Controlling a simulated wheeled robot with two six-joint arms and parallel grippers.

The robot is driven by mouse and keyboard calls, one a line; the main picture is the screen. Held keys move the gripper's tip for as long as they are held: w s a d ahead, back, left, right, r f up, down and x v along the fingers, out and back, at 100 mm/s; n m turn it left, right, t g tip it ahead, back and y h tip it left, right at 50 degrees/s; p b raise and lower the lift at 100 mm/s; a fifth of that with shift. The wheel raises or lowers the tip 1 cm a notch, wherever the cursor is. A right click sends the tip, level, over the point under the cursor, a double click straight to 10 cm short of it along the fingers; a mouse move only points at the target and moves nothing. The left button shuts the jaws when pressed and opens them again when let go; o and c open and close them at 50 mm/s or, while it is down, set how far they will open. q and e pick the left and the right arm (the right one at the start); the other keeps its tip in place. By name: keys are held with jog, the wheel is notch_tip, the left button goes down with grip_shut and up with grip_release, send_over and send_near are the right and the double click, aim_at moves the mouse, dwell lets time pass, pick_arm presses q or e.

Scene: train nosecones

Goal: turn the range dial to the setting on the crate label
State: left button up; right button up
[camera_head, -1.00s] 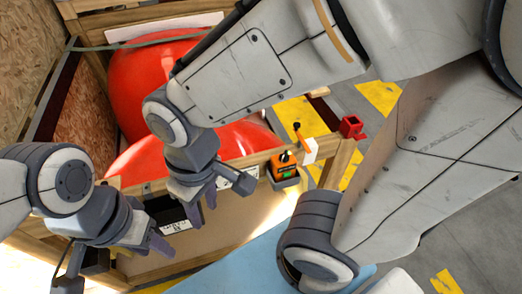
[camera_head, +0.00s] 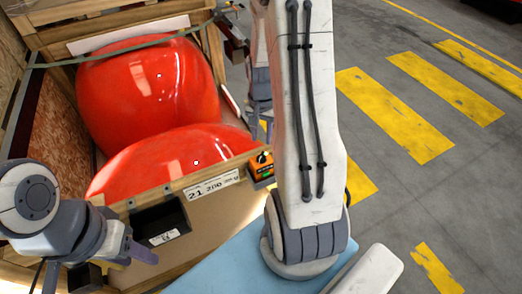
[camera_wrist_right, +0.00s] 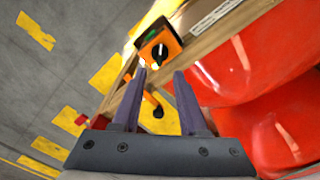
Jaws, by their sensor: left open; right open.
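The range dial is a black knob on a small orange box (camera_head: 262,166) at the right end of the crate's front rail. In the right wrist view the dial (camera_wrist_right: 160,51) shows a pale pointer mark, with the setting marks too small to read. A white label (camera_head: 212,185) on the rail beside it seems to start "21 200"; the rest is unclear. My right gripper (camera_wrist_right: 157,76) is open and empty, its fingers towards the orange box but apart from it. In the head view my arm partly hides it. My left gripper (camera_head: 122,257) is open at the crate's front left.
Two red nosecones (camera_head: 150,95) fill the wooden crate. A black holder (camera_head: 160,222) hangs on its front. In the right wrist view an orange piece with a black knob (camera_wrist_right: 158,112) and a red block (camera_wrist_right: 82,120) lie near the fingers. Striped floor is open at right.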

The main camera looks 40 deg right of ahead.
aim_at(261, 155)
notch_tip(261, 155, down, 8)
jog(key=shift+f+p, duration=0.2)
jog(key=shift+p, duration=0.6)
jog(key=shift+c, duration=0.3)
grip_shut()
